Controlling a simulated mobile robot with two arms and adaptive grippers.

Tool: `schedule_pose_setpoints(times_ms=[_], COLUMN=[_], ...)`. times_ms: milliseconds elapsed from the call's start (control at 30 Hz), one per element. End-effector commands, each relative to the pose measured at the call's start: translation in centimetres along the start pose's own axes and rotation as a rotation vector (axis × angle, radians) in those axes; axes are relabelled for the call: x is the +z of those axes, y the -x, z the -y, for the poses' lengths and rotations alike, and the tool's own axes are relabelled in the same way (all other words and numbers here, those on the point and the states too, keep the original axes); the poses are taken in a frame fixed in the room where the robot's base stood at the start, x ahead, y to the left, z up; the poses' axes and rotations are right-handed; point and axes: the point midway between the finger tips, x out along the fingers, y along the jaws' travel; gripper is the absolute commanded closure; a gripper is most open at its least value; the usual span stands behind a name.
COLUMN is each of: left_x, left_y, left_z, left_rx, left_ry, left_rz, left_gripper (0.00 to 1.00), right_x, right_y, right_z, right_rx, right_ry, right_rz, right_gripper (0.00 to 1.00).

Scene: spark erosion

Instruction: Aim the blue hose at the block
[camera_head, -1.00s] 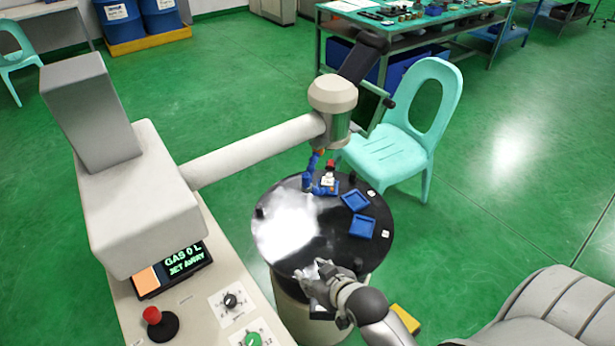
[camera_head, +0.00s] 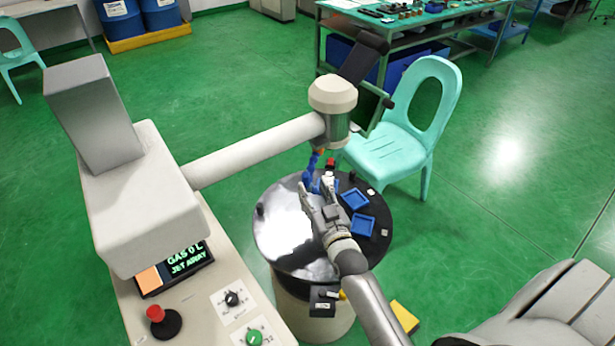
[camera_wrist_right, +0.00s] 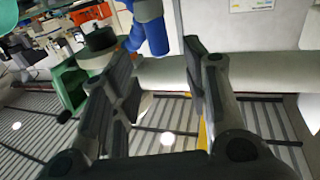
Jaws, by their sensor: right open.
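The blue segmented hose (camera_head: 309,173) hangs below the machine's head, over the far side of the round black table (camera_head: 296,272). My right gripper (camera_head: 317,186) is open and empty, with its fingers just in front of the hose. In the right wrist view the blue hose (camera_wrist_right: 148,28) shows at the top, beyond and between the open fingers (camera_wrist_right: 160,80); they appear apart from it. A small red piece (camera_head: 330,163) shows behind the gripper. The pale block near the hose is hidden by my right gripper. My left gripper is out of view.
The machine's arm (camera_head: 255,150) and cream head (camera_head: 332,95) stand above the table. Two blue trays (camera_head: 355,199) lie right of the gripper. The control panel screen (camera_head: 186,262) reads "GAS 0 L, JET AWAY". A turquoise chair (camera_head: 385,152) stands behind right.

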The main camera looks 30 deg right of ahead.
Motion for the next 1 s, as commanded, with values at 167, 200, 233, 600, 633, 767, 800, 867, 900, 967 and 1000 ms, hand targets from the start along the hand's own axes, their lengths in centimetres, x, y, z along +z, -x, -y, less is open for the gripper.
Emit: schedule_pose_setpoints(times_ms=[167, 200, 233, 600, 633, 767, 800, 867, 900, 967, 1000], left_x=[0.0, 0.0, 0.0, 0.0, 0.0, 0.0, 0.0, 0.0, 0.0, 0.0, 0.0], left_y=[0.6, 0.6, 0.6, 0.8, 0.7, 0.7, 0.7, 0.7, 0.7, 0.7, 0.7], left_z=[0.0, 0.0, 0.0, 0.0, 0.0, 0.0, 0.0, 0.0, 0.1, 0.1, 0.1], left_rx=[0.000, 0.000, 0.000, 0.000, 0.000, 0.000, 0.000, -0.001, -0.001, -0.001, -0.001], left_ry=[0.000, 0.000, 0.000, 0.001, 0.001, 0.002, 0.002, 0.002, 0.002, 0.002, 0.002], left_rz=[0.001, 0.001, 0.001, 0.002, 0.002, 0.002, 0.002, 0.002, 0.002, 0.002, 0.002], left_gripper=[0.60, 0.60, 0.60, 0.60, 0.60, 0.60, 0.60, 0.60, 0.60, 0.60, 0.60], right_x=[-0.2, -0.1, -0.1, 0.0, 0.0, 0.0, 0.0, 0.0, 0.0, 0.0, 0.0], right_y=[-3.2, -3.7, -4.0, -5.5, -5.5, -5.5, -5.5, -5.5, -5.5, -5.5, -5.5], right_z=[0.0, 0.0, 0.0, 0.0, 0.0, 0.0, 0.0, 0.0, 0.0, 0.1, 0.1], right_rx=[0.000, -0.001, -0.001, -0.001, -0.001, -0.001, -0.001, -0.001, -0.001, -0.001, -0.001], right_ry=[0.001, 0.001, 0.001, 0.001, 0.001, 0.001, 0.001, 0.001, 0.001, 0.001, 0.000], right_rz=[-0.001, -0.001, 0.000, 0.001, 0.001, 0.001, 0.001, 0.001, 0.001, 0.001, 0.001], right_gripper=[0.58, 0.58, 0.58, 0.58, 0.58, 0.60, 0.65, 0.73, 0.78, 0.86, 0.91])
